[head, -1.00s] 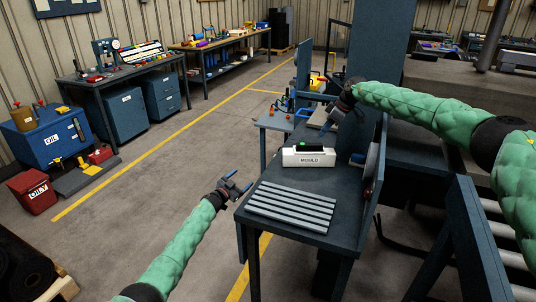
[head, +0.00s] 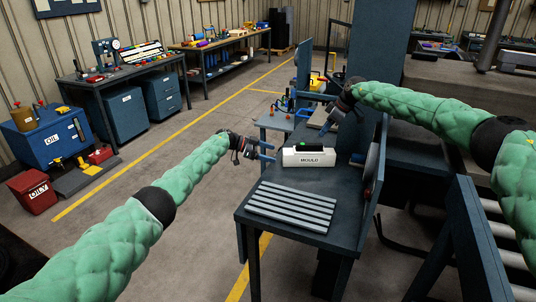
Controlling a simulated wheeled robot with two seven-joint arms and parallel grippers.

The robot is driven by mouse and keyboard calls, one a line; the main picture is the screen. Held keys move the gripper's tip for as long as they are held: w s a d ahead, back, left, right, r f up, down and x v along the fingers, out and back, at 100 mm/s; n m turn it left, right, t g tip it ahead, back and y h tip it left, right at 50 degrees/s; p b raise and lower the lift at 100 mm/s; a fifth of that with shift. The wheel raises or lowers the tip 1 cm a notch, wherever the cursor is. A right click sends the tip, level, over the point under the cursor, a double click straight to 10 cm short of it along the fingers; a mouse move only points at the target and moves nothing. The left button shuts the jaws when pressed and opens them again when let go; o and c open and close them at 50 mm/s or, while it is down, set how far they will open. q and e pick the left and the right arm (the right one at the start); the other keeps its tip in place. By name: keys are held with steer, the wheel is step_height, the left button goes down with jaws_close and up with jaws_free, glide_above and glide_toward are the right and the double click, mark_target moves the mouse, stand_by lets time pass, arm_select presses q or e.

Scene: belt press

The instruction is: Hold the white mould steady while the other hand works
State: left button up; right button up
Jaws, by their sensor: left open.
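The white mould (head: 308,160), a block lettered MOULD, sits on the dark blue bench (head: 262,220). A black piece with a green spot (head: 310,147) is on its top. My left gripper (head: 270,152) is open and empty, its two blue fingers pointing right at the mould's left end. A small gap seems to separate the fingertips from the mould. My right gripper (head: 328,125) is beyond the mould, to its upper right, pointing down. Its fingers are too small and dark to read.
A ribbed grey rack (head: 291,205) lies on the bench in front of the mould. An upright blue panel (head: 376,165) stands along the bench's right side. A small side table (head: 272,122) with coloured items stands behind. Open floor lies to the left.

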mark_target(285, 159)
arm_select(q)
steer(key=shift+s+d+f, duration=0.1)
steer(key=shift+s, duration=0.1)
steer(key=shift+x, duration=3.75)
steer(key=shift+s, duration=0.1)
steer(key=c, duration=1.5)
steer(key=shift+o, duration=0.2)
